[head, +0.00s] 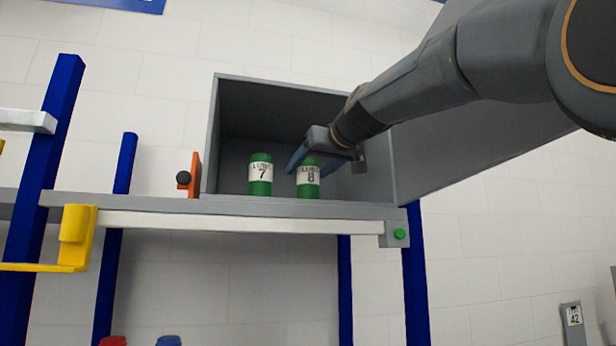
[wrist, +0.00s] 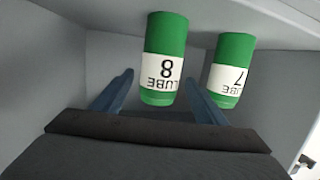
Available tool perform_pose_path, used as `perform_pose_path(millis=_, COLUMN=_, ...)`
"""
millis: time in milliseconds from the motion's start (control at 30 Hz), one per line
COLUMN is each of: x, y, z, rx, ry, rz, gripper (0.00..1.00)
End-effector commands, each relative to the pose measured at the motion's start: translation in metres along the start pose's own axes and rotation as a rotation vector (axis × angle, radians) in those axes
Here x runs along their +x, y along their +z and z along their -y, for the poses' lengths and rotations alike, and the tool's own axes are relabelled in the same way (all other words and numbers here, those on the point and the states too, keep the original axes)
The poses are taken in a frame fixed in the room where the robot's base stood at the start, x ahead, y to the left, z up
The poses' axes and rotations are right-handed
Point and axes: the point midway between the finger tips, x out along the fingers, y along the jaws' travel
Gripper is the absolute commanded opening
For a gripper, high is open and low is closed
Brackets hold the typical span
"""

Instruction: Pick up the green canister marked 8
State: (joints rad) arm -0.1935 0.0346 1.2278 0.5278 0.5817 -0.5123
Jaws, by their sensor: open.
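The green canister marked 8 (head: 308,180) stands upright in the open grey cabinet, with a white label reading LUBE 8. In the wrist view the same canister 8 (wrist: 164,62) appears upside down, in line with the gap between my fingers. A matching green canister marked 7 (head: 260,175) stands to its left; it also shows in the wrist view (wrist: 232,70), close to one finger. My gripper (head: 322,154) is open inside the cabinet, at the upper part of canister 8. Whether either finger touches a canister cannot be told.
The grey cabinet (head: 209,140) has side walls, a top and an open door (head: 450,140) on the right. An orange piece with a black knob (head: 184,180) is at its left. A shelf edge (head: 240,223) runs below, with blue posts (head: 413,270) around.

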Motion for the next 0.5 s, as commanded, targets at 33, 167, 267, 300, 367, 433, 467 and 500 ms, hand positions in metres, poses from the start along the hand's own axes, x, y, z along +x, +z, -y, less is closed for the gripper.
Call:
perform_pose_path(millis=33, x=0.006, y=-0.001, z=0.000, rx=0.000, ry=-0.001, rz=0.002, gripper=0.66)
perform_pose_path(millis=167, x=0.015, y=0.000, z=-0.001, rx=0.001, ry=0.001, rz=0.001, gripper=0.66)
perform_pose_path(millis=267, x=0.016, y=0.000, z=-0.002, rx=0.001, ry=0.002, rz=0.000, gripper=0.66)
perform_pose_path(millis=300, x=0.016, y=0.000, z=-0.002, rx=0.001, ry=0.003, rz=0.000, gripper=0.66)
perform_pose_path(millis=367, x=0.016, y=0.001, z=-0.002, rx=0.001, ry=0.003, rz=0.000, gripper=0.66)
perform_pose_path(millis=433, x=0.016, y=0.001, z=-0.002, rx=0.001, ry=0.003, rz=0.000, gripper=0.61)
perform_pose_path(millis=467, x=0.016, y=0.001, z=-0.002, rx=0.001, ry=0.003, rz=0.000, gripper=0.56)
perform_pose_path(millis=500, x=0.016, y=0.001, z=-0.002, rx=0.001, ry=0.003, rz=0.000, gripper=0.49)
